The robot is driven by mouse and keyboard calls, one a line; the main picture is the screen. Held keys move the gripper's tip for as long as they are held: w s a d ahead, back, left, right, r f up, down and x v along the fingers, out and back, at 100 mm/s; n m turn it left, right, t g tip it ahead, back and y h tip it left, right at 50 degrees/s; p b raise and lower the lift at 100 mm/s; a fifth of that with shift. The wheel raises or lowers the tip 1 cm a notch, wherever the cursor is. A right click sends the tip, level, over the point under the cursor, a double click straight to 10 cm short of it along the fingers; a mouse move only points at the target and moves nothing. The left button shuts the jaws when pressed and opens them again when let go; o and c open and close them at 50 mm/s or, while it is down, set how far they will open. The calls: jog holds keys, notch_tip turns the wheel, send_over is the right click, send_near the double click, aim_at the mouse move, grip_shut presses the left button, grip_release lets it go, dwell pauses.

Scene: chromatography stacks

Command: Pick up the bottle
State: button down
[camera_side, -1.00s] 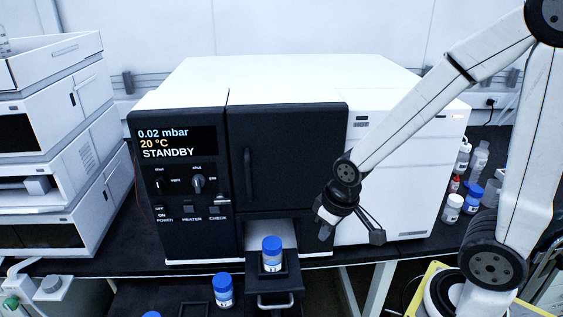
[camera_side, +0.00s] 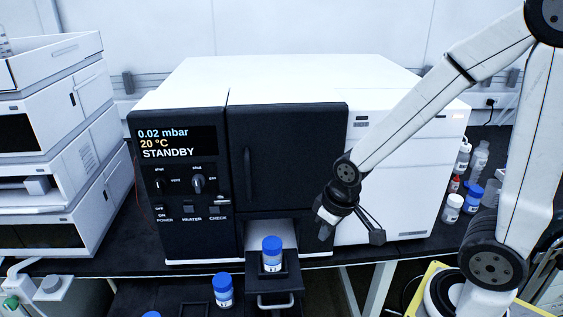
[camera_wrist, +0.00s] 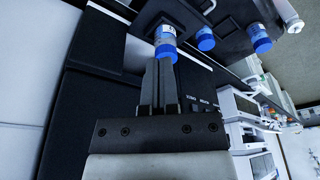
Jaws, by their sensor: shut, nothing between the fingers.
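A clear bottle with a blue cap (camera_side: 272,255) stands upright on a small pull-out drawer (camera_side: 282,283) at the front of the vacuum oven. A blue-capped bottle (camera_wrist: 165,34) also shows in the wrist view, just past my fingertips. My gripper (camera_side: 322,234) is to the right of the drawer bottle and slightly higher in the side view, apart from it. In the wrist view my gripper (camera_wrist: 158,62) has its fingers together with nothing between them.
Another blue-capped bottle (camera_side: 223,290) stands on a lower surface to the left. The oven (camera_side: 285,160) fills the middle, its dark door shut. Several small bottles (camera_side: 470,190) stand on the bench at right. White stacked instruments (camera_side: 55,150) stand at left.

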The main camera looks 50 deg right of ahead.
grip_release()
dwell(0.3)
jog(key=w+a+f+m+t, duration=0.3)
jog(key=w+a+f, duration=0.15)
jog(key=w, duration=0.35)
jog(key=m+t+h, duration=0.4)
jog(key=t+h, duration=0.1)
jog(key=h, duration=0.3)
send_near(272, 243)
jog(key=x, duration=0.3)
jog(key=shift+s, duration=0.2)
jog(key=shift+w+d, duration=0.1)
jog(key=shift+x, duration=1.25)
